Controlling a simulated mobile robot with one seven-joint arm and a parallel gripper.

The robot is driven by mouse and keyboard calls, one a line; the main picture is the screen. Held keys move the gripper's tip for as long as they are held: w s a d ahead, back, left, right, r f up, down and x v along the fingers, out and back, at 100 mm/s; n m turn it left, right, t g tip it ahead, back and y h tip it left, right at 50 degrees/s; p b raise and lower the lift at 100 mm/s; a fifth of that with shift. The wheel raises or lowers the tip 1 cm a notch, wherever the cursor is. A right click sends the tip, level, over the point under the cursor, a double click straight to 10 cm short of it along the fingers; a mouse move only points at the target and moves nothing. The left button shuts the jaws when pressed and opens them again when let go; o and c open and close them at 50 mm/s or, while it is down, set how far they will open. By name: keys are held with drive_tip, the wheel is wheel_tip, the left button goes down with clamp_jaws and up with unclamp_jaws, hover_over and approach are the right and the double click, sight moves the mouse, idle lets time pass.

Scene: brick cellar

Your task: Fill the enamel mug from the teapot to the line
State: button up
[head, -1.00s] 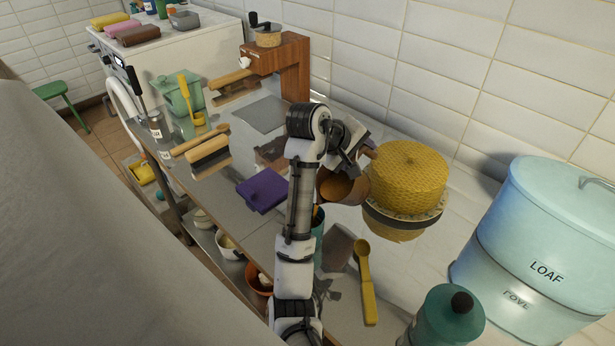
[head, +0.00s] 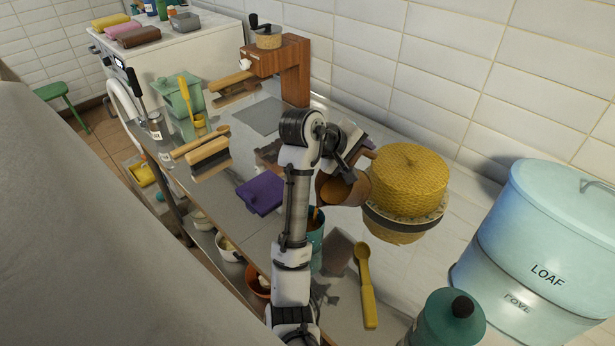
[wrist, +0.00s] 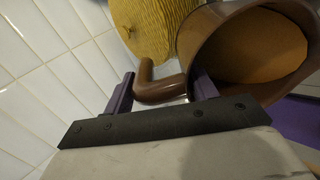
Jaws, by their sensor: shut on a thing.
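A brown pot, which I take for the teapot (head: 326,192), is held tilted above the counter, its wide mouth showing tan-brown contents or lining. In the wrist view its brown handle (wrist: 160,93) lies between the purple fingers of my gripper (wrist: 163,90), which is shut on it. The pot body (wrist: 187,45) is to the right. In the head view my gripper (head: 352,148) is partly hidden by my wrist. A teal mug (head: 316,238), perhaps the enamel one, stands below the pot, partly behind my arm, with something orange at its mouth. Its line and level are not visible.
A yellow woven domed cover (head: 408,178) on a stand is close to the pot's right. A blue LOAF bin (head: 545,235) stands at the right.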

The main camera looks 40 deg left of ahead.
drive_tip(key=shift+s+r, duration=0.15)
drive_tip(key=shift+r, duration=0.1)
idle(0.4)
